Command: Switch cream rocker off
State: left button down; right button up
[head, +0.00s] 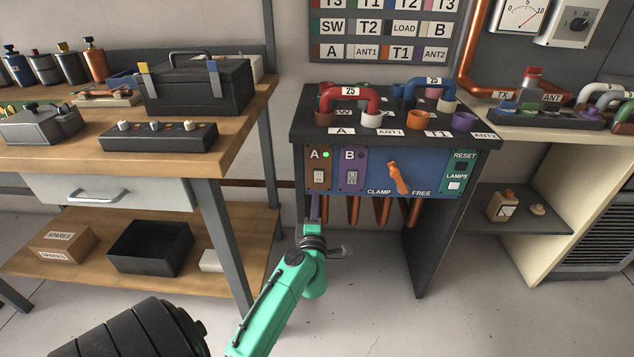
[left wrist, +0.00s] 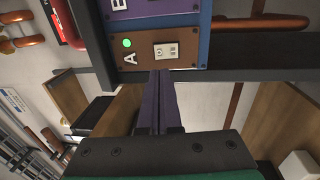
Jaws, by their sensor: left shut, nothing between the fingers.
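The front panel (head: 430,168) of the dark bench has a brown plate (head: 327,169) marked A and a purple plate (head: 355,158) marked B. A small cream rocker (head: 319,177) sits on plate A under a lit green lamp (head: 326,154). In the left wrist view the cream rocker (left wrist: 165,50) is turned sideways, just beyond the fingertips. A similar light rocker (head: 351,178) is on plate B, whose lamp is dark. My left gripper (head: 315,203) is shut and empty, just below plate A. I cannot tell whether its fingertips (left wrist: 160,74) touch the plate. My right gripper is not in view.
An orange handle (head: 398,178) between CLAMP and FREE sticks out right of the rockers. Orange pipes (head: 383,210) hang below the panel. A wooden workbench (head: 235,125) with a toolbox (head: 198,88) stands to the left. Open floor lies in front.

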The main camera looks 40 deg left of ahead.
aim_at(317, 174)
pick_arm(q)
jog(key=b+x, duration=0.1)
jog(key=x, duration=0.6)
jog(key=shift+w+a, duration=0.35)
jog(key=shift+w, duration=0.1)
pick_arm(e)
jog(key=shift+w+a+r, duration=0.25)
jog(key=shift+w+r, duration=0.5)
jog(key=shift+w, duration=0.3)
pick_arm(q)
jog(key=shift+r, duration=0.1)
